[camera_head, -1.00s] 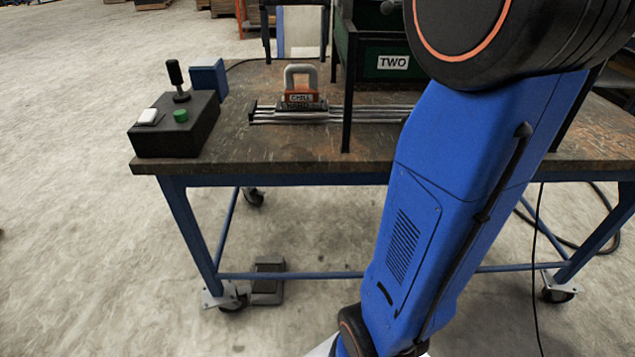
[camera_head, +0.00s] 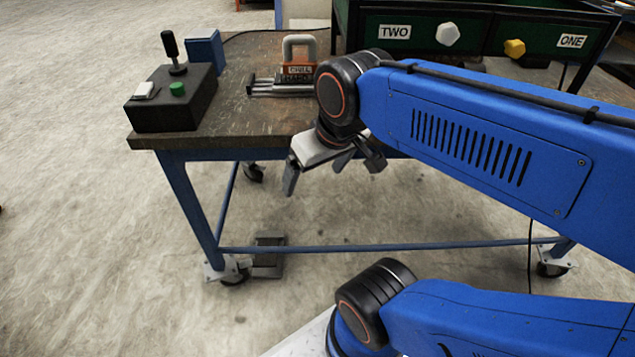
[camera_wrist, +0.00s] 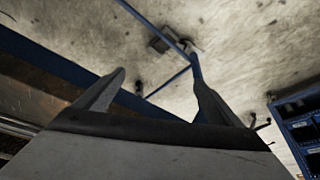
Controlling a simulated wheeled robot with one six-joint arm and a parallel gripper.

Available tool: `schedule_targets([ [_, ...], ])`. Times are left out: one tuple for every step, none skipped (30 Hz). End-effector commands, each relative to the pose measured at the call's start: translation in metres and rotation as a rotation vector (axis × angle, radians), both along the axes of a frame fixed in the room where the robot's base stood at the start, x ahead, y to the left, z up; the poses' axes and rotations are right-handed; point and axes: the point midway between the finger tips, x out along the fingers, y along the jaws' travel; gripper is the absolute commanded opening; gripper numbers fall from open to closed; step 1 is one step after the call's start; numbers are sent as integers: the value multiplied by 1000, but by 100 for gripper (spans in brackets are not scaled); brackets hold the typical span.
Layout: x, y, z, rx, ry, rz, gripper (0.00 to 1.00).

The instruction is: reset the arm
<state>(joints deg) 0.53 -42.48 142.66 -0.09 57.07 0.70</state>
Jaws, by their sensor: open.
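My gripper (camera_head: 318,178) is open and empty. It hangs in front of the workbench's front edge in the head view, its fingers pointing down. In the wrist view its two fingers (camera_wrist: 155,95) are spread apart with only floor and table frame between them. My blue arm reaches in from the right of the head view and folds across the picture, covering the bench's right part.
The workbench (camera_head: 240,118) holds a black control box (camera_head: 150,117) with a joystick and a green button, a blue block (camera_head: 207,52), and a grey-handled device (camera_head: 298,70). Green drawers labelled TWO (camera_head: 394,32) and ONE (camera_head: 571,41) stand behind. Floor at left is clear.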

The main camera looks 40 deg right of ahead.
Motion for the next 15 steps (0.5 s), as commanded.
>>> schedule_targets([
  [-6, 1, -8, -2, -6, 9, 89],
  [-8, 2, -11, -3, -9, 14, 89],
  [-10, 2, -14, -4, -14, 18, 89],
  [-11, 3, -16, -5, -16, 21, 89],
  [-12, 3, -17, -5, -17, 23, 89],
  [-12, 3, -18, -5, -17, 24, 89],
  [-12, 3, -18, -5, -18, 25, 89],
  [-12, 3, -18, -5, -18, 25, 89],
  [-12, 3, -18, -5, -17, 25, 89],
  [-12, 3, -18, -5, -17, 24, 89],
  [-12, 3, -18, -5, -17, 24, 89],
  [-12, 3, -18, -5, -17, 24, 89],
  [-12, 3, -17, -5, -17, 24, 89],
  [-12, 3, -17, -5, -17, 24, 89],
  [-12, 3, -17, -5, -17, 24, 89],
])
